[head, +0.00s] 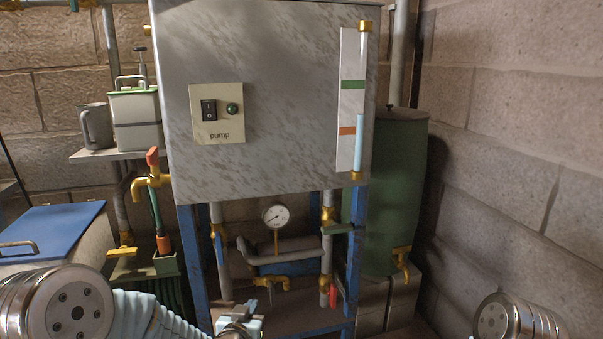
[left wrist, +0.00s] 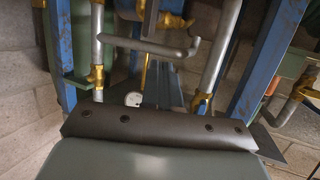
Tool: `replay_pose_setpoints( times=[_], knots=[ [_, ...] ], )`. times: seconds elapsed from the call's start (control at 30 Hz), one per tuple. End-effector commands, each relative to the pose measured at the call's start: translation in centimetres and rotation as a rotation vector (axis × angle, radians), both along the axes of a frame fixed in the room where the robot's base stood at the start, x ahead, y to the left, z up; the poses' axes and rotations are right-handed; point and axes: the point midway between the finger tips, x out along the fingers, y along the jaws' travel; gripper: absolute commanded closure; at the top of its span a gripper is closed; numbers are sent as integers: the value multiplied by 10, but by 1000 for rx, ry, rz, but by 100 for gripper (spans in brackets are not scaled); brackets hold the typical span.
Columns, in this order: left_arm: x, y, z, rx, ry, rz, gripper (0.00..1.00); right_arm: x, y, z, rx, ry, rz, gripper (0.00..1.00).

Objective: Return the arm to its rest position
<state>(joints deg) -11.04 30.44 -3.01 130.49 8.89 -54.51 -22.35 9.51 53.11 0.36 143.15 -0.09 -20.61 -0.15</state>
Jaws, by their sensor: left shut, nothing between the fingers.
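My left gripper (head: 240,326) shows at the bottom edge of the head view, low in front of the grey metal tank (head: 275,120) and its blue frame (head: 196,262). It is shut and empty, apart from the pipes behind it. Its fingertips are hard to make out and its lower part is cut off by the picture edge. My left arm comes in from the lower left. Part of my right arm shows at the lower right; its gripper is out of view. The left wrist view faces grey pipes (left wrist: 215,60) and blue frame posts (left wrist: 268,55).
The tank carries a pump switch panel (head: 217,113) and a level tube (head: 359,140). A pressure gauge (head: 276,216), brass valves (head: 271,283) and pipes sit below it. A green barrel (head: 398,190) stands right, a blue-lidded box (head: 50,232) left. Stone walls close the back and right.

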Motion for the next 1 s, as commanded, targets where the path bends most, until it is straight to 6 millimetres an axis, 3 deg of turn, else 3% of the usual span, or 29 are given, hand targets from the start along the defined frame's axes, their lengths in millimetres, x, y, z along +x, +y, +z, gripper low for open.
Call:
replay_pose_setpoints(
  times=[0.03, 0.1, 0.2, 0.33, 0.4, 0.5, 0.6, 1.0],
  knots=[
    [-16, 2, -41, -24, 135, -12, 100, 0, 1, 8, 1, 0, 1, 57],
    [-46, 1, -95, -69, 323, -28, 100, -1, 2, 13, 2, 2, 3, 57],
    [-102, 0, -163, -140, 594, -36, 100, -1, 3, 20, 4, 3, 6, 57],
    [-183, -4, -220, -233, 913, -27, 100, -2, 5, 28, 6, 3, 9, 57],
    [-221, -8, -237, -273, 1048, -19, 100, -2, 5, 30, 6, 3, 10, 57],
    [-260, -11, -250, -315, 1183, -9, 100, -3, 6, 33, 7, 3, 11, 57],
    [-280, -14, -254, -336, 1252, -3, 100, -3, 6, 34, 9, 4, 12, 57],
    [-285, -14, -256, -340, 1268, -2, 100, -3, 6, 33, 8, 3, 11, 57]
  ],
)
